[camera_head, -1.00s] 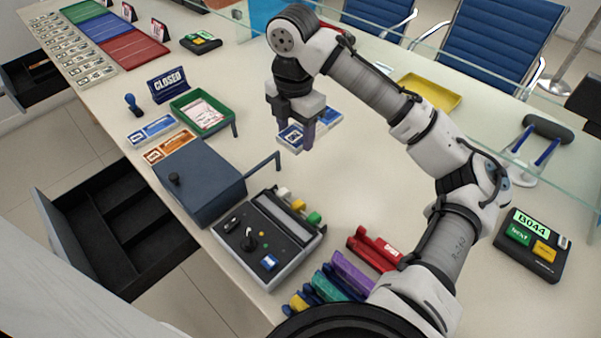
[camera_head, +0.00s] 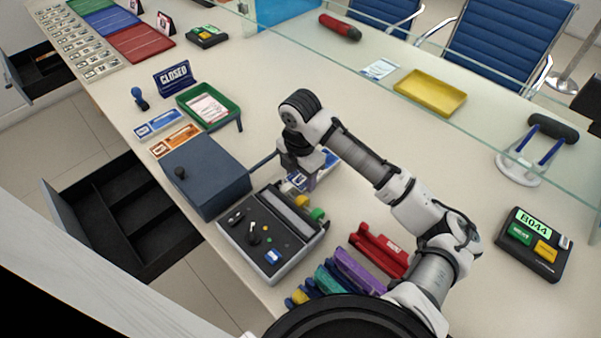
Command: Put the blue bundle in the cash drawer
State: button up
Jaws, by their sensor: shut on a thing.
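My gripper (camera_head: 308,182) is shut on the blue bundle (camera_head: 328,163), a blue-and-white banded bundle that shows on both sides of the fingers. It is over the counter, just behind the grey console. Part of the bundle is hidden by my gripper, and I cannot tell how far it is above the counter. The cash drawer (camera_head: 68,222) stands open at the left below the counter edge, with dark, empty-looking compartments. My gripper is well to the right of it.
A dark blue box (camera_head: 205,170) and the grey console (camera_head: 268,235) stand between my gripper and the drawer. A green tray (camera_head: 185,97) and flat blue (camera_head: 158,124) and orange (camera_head: 174,141) pieces lie beyond. Colored holders (camera_head: 350,270) stand at the front. The middle counter is mostly clear.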

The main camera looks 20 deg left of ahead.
jog(key=shift+f, duration=0.1)
jog(key=shift+f, duration=0.15)
jog(key=o, duration=1.1)
